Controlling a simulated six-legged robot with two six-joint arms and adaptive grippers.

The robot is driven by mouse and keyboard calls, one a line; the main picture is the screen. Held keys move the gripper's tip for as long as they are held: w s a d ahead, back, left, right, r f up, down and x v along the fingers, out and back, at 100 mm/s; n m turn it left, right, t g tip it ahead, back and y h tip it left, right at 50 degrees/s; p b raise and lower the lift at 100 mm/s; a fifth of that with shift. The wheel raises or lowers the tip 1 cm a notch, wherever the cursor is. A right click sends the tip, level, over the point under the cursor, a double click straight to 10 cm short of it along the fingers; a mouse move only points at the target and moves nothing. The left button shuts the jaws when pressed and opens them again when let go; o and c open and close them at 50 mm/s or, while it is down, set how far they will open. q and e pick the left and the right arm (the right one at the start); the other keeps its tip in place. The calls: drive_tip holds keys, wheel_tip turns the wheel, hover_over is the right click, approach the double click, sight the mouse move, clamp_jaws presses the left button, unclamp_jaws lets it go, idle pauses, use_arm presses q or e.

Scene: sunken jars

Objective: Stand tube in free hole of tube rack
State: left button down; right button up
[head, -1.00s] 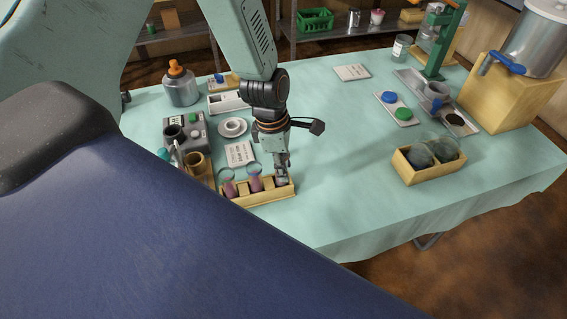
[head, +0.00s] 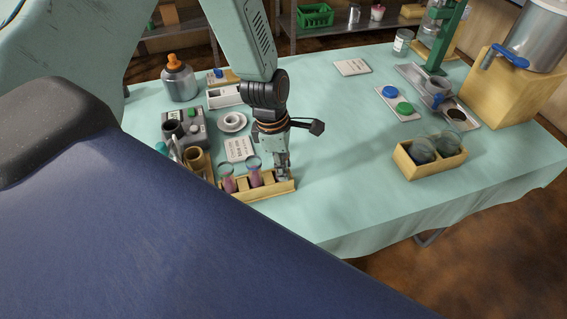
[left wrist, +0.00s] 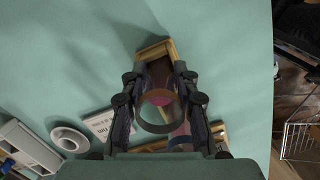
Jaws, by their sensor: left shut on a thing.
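The wooden tube rack (head: 262,192) stands near the table's front edge. Two glass tubes with pink contents, a left one (head: 228,181) and a middle one (head: 254,174), stand in it. My left gripper (head: 282,174) points down at the rack's right end. In the left wrist view its fingers (left wrist: 160,98) are shut on a glass tube (left wrist: 159,123), whose round mouth and pink contents show between them. The rack's end (left wrist: 154,49) shows beyond the fingertips. The gripper hides the held tube's lower end, so I cannot tell how deep it sits. My right gripper is not in view.
A label card (head: 239,149), a white saucer with a cup (head: 232,122) and a grey block (head: 183,128) lie behind the rack. A wooden box with two dark round glass vessels (head: 428,166) stands to the right. The cloth between is clear.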

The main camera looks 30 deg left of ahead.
use_arm(q)
drive_tip(key=shift+f, duration=0.4)
drive_tip(key=c, duration=0.9)
unclamp_jaws()
drive_tip(key=shift+c, duration=0.2)
drive_tip(key=shift+r, duration=0.15)
drive_tip(key=r, duration=0.4)
drive_tip(key=a+r, duration=0.1)
drive_tip(key=r, duration=0.6)
drive_tip(key=shift+s+a+r, duration=0.3)
drive_tip(key=shift+s+r, duration=0.05)
drive_tip(key=shift+s, duration=0.05)
